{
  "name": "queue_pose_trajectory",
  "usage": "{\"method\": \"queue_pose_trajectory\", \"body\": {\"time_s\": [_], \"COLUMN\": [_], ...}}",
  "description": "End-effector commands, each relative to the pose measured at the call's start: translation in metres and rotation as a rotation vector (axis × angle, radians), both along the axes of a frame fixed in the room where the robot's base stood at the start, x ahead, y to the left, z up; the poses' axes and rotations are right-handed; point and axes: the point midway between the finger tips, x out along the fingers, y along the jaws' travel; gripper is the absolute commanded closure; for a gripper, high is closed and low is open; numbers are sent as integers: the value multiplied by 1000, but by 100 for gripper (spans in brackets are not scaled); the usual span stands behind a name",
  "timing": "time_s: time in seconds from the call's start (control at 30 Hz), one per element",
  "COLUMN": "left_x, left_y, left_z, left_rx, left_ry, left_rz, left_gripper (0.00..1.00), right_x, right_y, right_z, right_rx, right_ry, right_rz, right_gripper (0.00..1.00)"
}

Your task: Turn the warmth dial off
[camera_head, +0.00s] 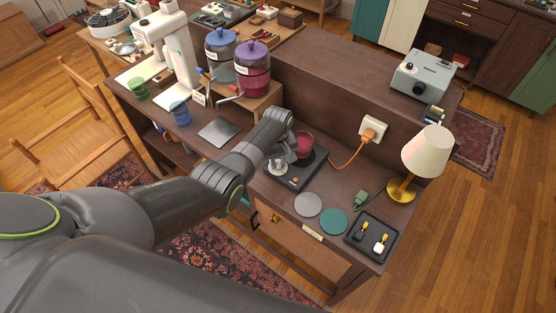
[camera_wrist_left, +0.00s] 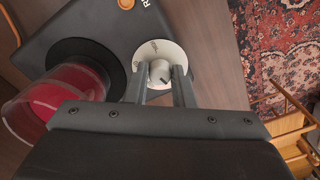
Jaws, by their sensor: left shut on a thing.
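The warmth dial is a pale round knob (camera_wrist_left: 160,71) on a white disc (camera_wrist_left: 172,50), on the dark candle-warmer-like base (camera_wrist_left: 100,18) in the left wrist view. My left gripper (camera_wrist_left: 160,80) has one finger on each side of the knob and is shut on it. A small dark mark on the knob points toward the lower right of that view. The disc's markings are too small to read. In the head view the dark base (camera_head: 294,184) sits on the cabinet and my arm partly hides the dial. My right gripper is not in view.
A glass with red contents (camera_head: 304,144) stands on the base's round plate, close beside my gripper. An orange cord runs to a wall socket (camera_head: 371,129). Two coasters (camera_head: 333,221), a black tray (camera_head: 371,239) and a lamp (camera_head: 425,155) stand to the right.

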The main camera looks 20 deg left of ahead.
Motion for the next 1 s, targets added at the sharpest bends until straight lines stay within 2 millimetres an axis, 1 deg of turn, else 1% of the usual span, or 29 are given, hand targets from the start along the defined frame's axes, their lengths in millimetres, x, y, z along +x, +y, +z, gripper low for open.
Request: {"method": "queue_pose_trajectory", "body": {"time_s": [0.4,0.43,0.57,0.6,0.87,1.0], "left_x": [2,2,1,1,1,1], "left_y": [0,0,0,0,0,0], "left_z": [1,1,1,1,1,7], "left_rx": [1,1,1,1,1,0], "left_ry": [-4,-4,-3,-3,-1,-1], "left_rz": [8,8,7,7,6,6], "left_gripper": [100,75,58,56,56,56], "right_x": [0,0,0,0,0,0], "right_y": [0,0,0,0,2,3], "right_z": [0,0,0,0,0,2], "right_rx": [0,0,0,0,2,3], "right_ry": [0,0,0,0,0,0], "right_rz": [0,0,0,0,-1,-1], "right_gripper": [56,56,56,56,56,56]}}
